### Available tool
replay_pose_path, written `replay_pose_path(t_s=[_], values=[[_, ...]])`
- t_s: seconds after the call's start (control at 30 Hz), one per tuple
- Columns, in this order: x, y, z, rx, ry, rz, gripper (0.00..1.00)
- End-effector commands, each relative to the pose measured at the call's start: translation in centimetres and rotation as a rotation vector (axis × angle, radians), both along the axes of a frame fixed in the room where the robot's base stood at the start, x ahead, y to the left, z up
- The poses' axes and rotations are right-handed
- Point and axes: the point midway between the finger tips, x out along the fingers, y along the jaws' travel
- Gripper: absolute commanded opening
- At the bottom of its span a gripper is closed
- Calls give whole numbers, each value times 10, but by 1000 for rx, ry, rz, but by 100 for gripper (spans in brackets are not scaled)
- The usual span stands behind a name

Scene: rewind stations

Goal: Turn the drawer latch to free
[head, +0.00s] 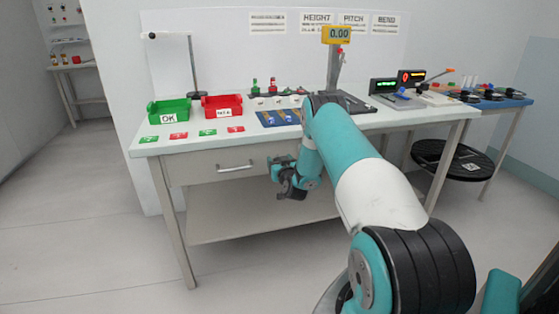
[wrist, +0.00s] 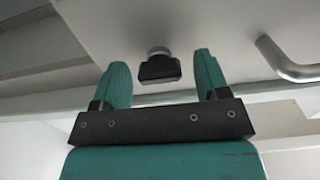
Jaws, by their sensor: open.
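The drawer latch (wrist: 159,67) shows in the wrist view as a black knob on a grey round base, on the pale drawer front (wrist: 215,25). My gripper (wrist: 160,82) is open, with one teal finger on each side of the knob in the picture. The fingers look apart from the knob, and I cannot tell how far off it is in depth. In the head view my gripper (head: 288,184) is in front of the right part of the drawer front (head: 200,168). The latch is hidden there behind my gripper.
A metal drawer handle (wrist: 288,62) is right of the latch in the wrist view; the same handle (head: 238,167) is left of my gripper in the head view. The tabletop (head: 160,148) holds a green bin (head: 168,106) and a red bin (head: 222,101). A lower shelf (head: 240,222) is below.

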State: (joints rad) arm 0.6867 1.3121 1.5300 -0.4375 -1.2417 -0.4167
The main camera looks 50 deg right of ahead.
Motion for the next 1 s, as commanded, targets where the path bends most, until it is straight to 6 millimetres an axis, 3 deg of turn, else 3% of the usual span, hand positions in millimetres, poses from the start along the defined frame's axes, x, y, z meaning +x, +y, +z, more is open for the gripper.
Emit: replay_pose_path(t_s=[0.27, 0.47, 1.0], values=[[0, 0, 0, 0, 0, -1, 66], [0, 0, 0, 0, 0, -1, 20], [0, -1, 0, 117, -74, -1, 19]])
